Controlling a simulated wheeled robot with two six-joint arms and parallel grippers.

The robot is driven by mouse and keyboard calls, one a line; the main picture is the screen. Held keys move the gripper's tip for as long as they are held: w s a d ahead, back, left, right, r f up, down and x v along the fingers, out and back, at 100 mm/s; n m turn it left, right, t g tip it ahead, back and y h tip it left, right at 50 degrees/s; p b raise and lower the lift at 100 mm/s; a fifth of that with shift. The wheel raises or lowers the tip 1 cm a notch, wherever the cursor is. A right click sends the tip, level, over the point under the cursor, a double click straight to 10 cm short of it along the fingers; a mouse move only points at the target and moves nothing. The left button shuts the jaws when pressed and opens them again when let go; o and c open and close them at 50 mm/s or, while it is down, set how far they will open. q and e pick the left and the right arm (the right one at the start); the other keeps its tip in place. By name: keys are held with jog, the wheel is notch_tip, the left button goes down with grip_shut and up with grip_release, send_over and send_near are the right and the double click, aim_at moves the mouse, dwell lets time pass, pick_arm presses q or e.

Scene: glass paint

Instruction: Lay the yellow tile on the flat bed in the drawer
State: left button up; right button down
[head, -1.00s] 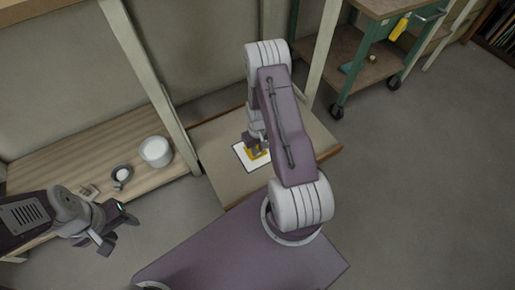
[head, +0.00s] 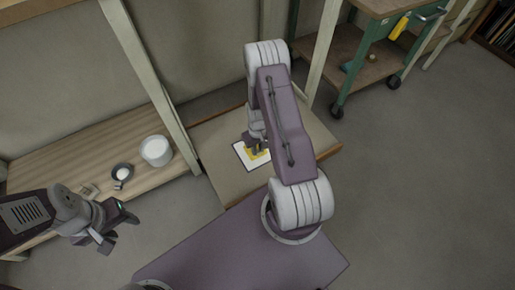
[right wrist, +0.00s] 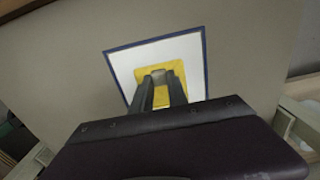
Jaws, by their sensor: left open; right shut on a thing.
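The yellow tile (right wrist: 161,74) is in my right gripper (right wrist: 161,82) in the right wrist view. It is over the white flat bed (right wrist: 195,60), which has a dark blue border. The tile looks level and at or very close to the bed, but whether it touches is hard to tell. In the head view my right gripper (head: 254,148) hides part of the yellow tile (head: 263,157) above the white bed (head: 241,153) in the drawer (head: 222,170). My left gripper (head: 118,232) is open and empty at the lower left.
A white container (head: 156,151) and a small dark cup (head: 122,173) with white contents stand on the wooden shelf (head: 85,150) left of the drawer. A green cart (head: 350,65) stands at the upper right. The floor (head: 430,180) at right is clear.

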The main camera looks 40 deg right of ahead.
jog(key=c, duration=1.2)
grip_release()
notch_tip(320, 180, up, 9)
jog(key=p, duration=0.6)
